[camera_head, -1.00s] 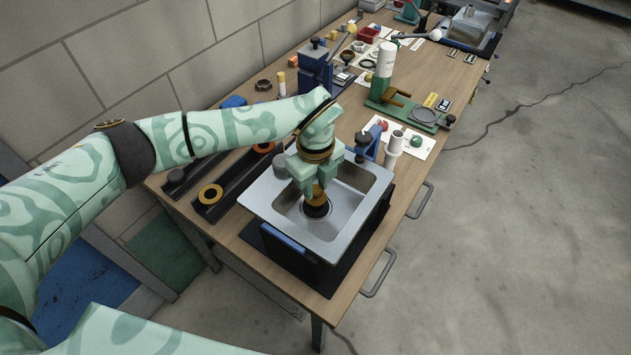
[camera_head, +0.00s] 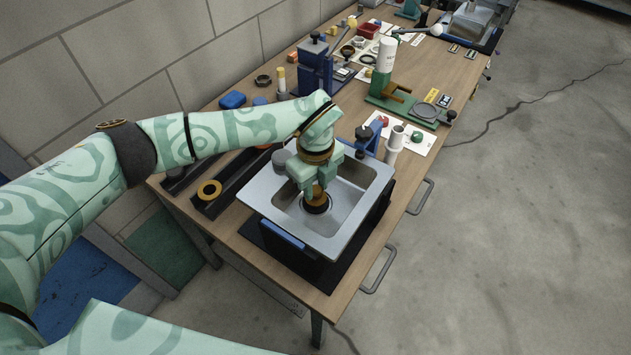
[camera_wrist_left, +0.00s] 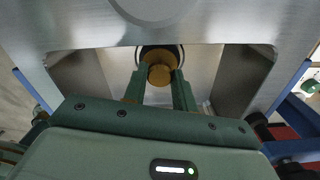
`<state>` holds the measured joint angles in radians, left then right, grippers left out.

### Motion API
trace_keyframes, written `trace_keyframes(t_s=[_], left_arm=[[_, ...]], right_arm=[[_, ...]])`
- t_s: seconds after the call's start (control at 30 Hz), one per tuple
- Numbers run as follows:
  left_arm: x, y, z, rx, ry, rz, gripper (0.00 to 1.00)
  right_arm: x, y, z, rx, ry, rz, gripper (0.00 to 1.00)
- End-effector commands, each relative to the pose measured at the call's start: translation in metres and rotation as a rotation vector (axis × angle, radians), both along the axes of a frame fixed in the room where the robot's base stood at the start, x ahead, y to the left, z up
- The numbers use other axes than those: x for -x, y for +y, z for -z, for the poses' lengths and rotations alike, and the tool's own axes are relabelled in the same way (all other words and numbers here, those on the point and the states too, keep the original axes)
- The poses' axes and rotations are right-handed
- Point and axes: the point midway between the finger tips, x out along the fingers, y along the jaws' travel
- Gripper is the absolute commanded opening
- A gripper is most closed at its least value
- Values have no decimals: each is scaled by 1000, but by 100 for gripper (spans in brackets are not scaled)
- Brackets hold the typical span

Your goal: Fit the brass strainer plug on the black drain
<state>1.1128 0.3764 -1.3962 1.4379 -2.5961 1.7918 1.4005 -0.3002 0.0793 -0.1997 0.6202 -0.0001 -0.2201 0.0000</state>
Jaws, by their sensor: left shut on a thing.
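The brass strainer plug (camera_head: 316,194) is between the fingers of my left gripper (camera_head: 316,188), which points down into the sink and is shut on it. The black drain (camera_head: 318,208) lies in the basin floor directly under the plug, its dark rim showing around the plug's lower edge. In the left wrist view, the plug (camera_wrist_left: 161,72) sits between the green fingertips, with the drain (camera_wrist_left: 150,50) partly hidden behind it. I cannot tell whether the plug touches the drain or is fully seated. My right gripper is not in view.
The grey sink (camera_head: 262,203) has raised walls close around my left gripper. A grey cylinder (camera_head: 280,160) stands at its left rim. A dark rack (camera_head: 232,190) with a brass ring (camera_head: 209,189) lies to the left. A blue stand (camera_head: 366,140) and white pipe (camera_head: 394,143) are behind.

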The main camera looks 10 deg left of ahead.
Motion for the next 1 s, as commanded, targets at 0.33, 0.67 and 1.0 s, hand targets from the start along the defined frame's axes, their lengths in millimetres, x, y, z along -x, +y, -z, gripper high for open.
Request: trace_keyframes(t_s=[0.33,0.67,1.0], left_arm=[[0,0,9,-1,1,-1,4],[0,0,13,0,0,-1,4],[0,0,13,0,0,-1,53]], right_arm=[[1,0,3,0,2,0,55],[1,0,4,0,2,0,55],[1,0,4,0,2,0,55]])
